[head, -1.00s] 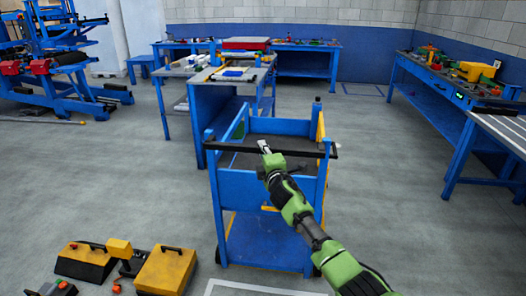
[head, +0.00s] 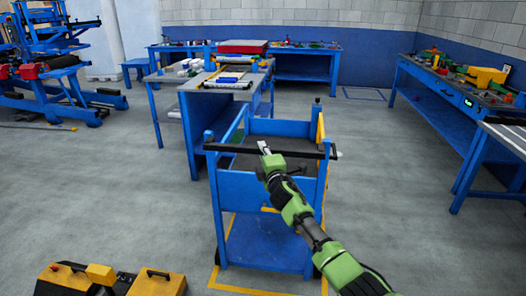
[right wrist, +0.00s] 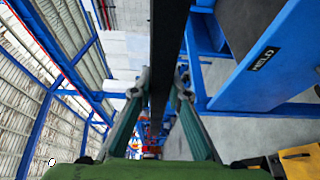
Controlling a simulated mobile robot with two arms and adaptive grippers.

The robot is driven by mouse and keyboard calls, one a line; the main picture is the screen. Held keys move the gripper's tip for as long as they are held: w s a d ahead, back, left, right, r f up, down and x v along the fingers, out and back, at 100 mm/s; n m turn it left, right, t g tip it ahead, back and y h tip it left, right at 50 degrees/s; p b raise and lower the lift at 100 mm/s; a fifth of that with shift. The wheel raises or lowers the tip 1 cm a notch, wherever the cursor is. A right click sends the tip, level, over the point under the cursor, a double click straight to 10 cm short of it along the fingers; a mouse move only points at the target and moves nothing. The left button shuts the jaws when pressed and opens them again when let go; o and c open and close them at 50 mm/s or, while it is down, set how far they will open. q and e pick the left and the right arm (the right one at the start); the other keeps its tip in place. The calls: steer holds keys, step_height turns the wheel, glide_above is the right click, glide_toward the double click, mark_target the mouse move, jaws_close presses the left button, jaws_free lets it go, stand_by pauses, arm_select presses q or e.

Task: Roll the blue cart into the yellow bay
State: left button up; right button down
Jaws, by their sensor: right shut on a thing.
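The blue cart (head: 240,190) stands upright in the middle of the head view, with a black handle bar (head: 228,149) across its near side. My right gripper (head: 265,150) is shut on this bar; the right wrist view shows the dark bar (right wrist: 166,45) between its two fingers (right wrist: 160,88). The yellow bay outline (head: 250,291) is painted on the floor. Its near line shows in front of the cart, and part of its left line shows beside the cart's lower left. The cart hides much of the outline. My left gripper is not in view.
A blue workbench (head: 190,125) stands close beyond the cart's left side. More benches line the back and the right (head: 440,105). Yellow-and-black cases (head: 155,283) lie on the floor at lower left. Floor is clear to the cart's right.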

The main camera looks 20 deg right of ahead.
steer(key=shift+f, duration=0.1)
steer(key=c, duration=1.9)
jaws_free()
steer(key=v, duration=1.2)
